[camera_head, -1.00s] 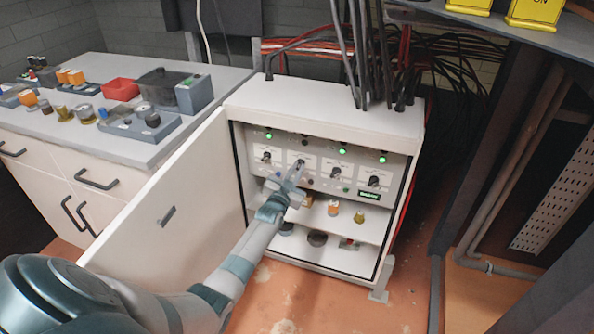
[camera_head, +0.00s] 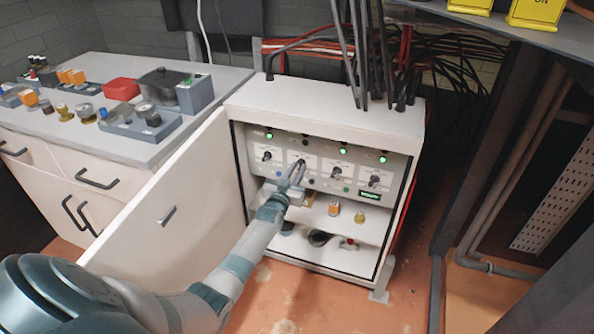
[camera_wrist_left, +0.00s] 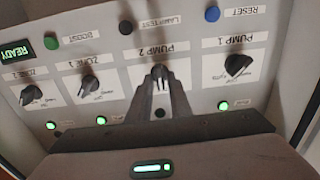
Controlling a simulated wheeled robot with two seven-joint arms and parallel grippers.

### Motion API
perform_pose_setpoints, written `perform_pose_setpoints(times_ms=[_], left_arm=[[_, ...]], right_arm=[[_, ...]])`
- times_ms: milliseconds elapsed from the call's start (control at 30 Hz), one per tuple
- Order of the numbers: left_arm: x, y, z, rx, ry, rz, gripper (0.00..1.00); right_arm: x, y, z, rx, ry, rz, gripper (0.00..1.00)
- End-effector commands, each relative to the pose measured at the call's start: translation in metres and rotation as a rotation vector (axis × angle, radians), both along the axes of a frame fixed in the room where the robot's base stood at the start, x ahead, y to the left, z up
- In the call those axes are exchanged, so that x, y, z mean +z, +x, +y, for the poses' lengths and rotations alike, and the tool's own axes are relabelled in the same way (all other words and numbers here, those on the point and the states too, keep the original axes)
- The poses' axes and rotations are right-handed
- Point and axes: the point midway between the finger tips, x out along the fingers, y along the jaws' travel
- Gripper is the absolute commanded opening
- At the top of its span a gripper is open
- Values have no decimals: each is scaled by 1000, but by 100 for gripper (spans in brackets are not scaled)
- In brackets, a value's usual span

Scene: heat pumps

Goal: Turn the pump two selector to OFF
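The pump two selector (camera_wrist_left: 160,74) is a dark knob under the upside-down PUMP 2 label in the left wrist view. In that view it points roughly along the picture's vertical. My left gripper (camera_wrist_left: 161,82) has its fingertips at this selector, one on each side. Whether they touch or grip it cannot be told. In the head view my left gripper (camera_head: 298,168) reaches into the open cabinet and covers much of the selector. The dark lamp (camera_wrist_left: 160,113) for pump two shows between the fingers. My right gripper is not in view.
The pump one selector (camera_wrist_left: 238,65) is beside it, and the zone one selector (camera_wrist_left: 88,86) is on the other side. Green lamps are lit at these. The open cabinet door (camera_head: 170,195) stands left of my arm. A shelf (camera_head: 340,222) lies below the panel.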

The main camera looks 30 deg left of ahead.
Motion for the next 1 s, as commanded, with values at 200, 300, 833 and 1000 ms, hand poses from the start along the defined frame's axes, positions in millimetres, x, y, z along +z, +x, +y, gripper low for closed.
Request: perform_pose_setpoints(times_ms=[200,300,833,1000], left_arm=[[0,0,0,0,0,0,29],[0,0,0,0,0,-1,29],[0,-40,-10,0,-1,1,29],[0,-69,-17,0,0,0,29]], right_arm=[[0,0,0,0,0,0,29],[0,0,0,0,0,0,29],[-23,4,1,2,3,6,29],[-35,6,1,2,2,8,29]])
